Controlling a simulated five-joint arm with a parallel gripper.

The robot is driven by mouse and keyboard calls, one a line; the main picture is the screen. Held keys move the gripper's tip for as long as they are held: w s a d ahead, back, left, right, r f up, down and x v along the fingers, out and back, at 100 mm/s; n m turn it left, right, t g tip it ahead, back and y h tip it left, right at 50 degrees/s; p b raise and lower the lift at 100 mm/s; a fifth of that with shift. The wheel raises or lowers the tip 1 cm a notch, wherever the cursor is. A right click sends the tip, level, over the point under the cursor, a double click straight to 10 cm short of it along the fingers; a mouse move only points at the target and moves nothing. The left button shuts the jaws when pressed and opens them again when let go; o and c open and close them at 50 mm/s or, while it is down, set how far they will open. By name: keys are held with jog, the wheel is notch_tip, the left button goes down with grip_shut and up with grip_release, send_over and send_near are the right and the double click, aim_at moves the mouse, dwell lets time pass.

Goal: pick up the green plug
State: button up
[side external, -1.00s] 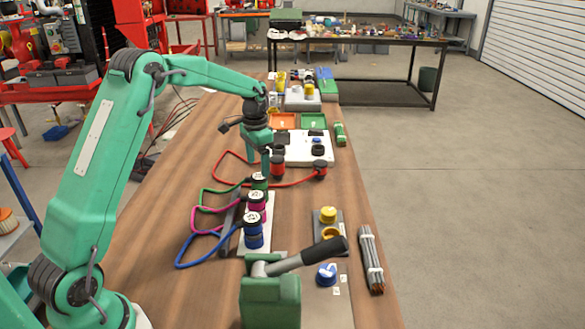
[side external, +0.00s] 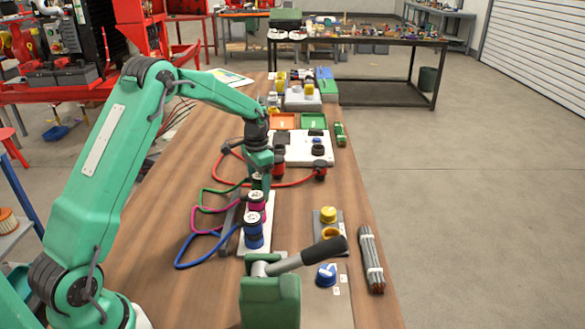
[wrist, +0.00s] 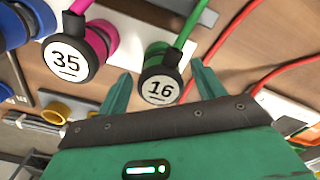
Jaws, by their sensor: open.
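The green plug (wrist: 160,84) shows in the wrist view as a dark cap with a white face marked 16, on a green cable. It sits between the two fingers of my gripper (wrist: 161,70), which are open and apart on either side of it. In the side view my gripper (side external: 262,188) hangs at the far end of the plug row and largely hides the green plug (side external: 256,178). I cannot tell from these views whether the fingers touch it.
A magenta plug (wrist: 68,58) marked 35 stands beside the green one, with a blue plug (side external: 253,232) beyond it. A red cable (side external: 295,182) loops behind my gripper. A green box with a lever (side external: 270,298) stands at the near table edge.

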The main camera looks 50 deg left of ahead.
dwell(0.4)
jog(key=c, duration=1.2)
jog(key=shift+r, duration=0.1)
jog(key=shift+r, duration=0.4)
notch_tip(320, 180, up, 3)
jog(key=shift+r, duration=0.1)
jog(key=s+d+r, duration=0.1)
jog(key=d+r, duration=0.1)
jog(key=d, duration=0.1)
jog(key=d+r, duration=0.2)
jog(key=d, duration=0.2)
jog(key=s+d+r, duration=0.1)
jog(key=d+r, duration=0.2)
jog(key=d, duration=0.1)
jog(key=shift+s+d, duration=0.2)
jog(key=shift+s, duration=0.15)
jog(key=shift+f, duration=0.1)
jog(key=w+d+m, duration=0.1)
jog(key=d, duration=0.4)
jog(key=w+d+f+m, duration=0.1)
jog(key=d+m, duration=0.1)
jog(key=d, duration=0.2)
jog(key=w+d+m, duration=0.1)
jog(key=w+d, duration=0.1)
jog(key=d, duration=0.3)
jog(key=shift+w+d+f+m, duration=0.1)
jog(key=shift+d+f+m, duration=0.2)
jog(key=shift+d+f, duration=0.05)
